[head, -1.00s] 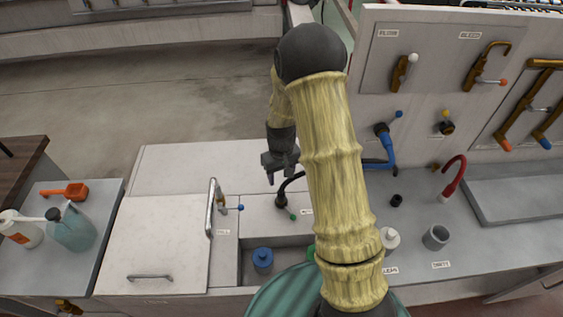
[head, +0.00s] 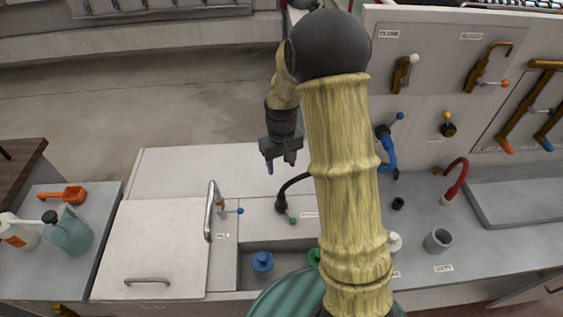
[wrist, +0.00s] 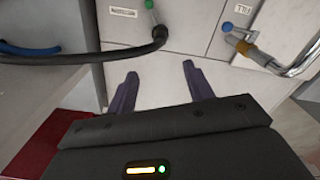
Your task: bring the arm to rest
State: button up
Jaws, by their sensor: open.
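My gripper (head: 280,163) hangs above the white counter, in front of the upper part of my yellow sleeved arm, with its fingers pointing down. In the wrist view my gripper (wrist: 160,88) shows two dark purple fingers spread apart with only pale surface between them. It is open and empty and touches nothing that I can see. My arm hides part of the counter behind it.
Below the gripper are a black hose tap with a green knob (head: 291,220) and a metal tap with a blue knob (head: 238,211). A sink (head: 247,262) holds a blue-capped container (head: 262,261). A grey cup (head: 438,240) stands right. The left floor (head: 150,100) is clear.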

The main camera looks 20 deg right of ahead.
dwell(0.4)
jog(key=s+r+m+t, duration=0.1)
jog(key=s+r, duration=0.3)
jog(key=s, duration=0.4)
jog(key=s+r+m+t, duration=0.1)
jog(key=s+r, duration=0.3)
jog(key=s, duration=0.4)
jog(key=shift+t, duration=0.3)
dwell(0.4)
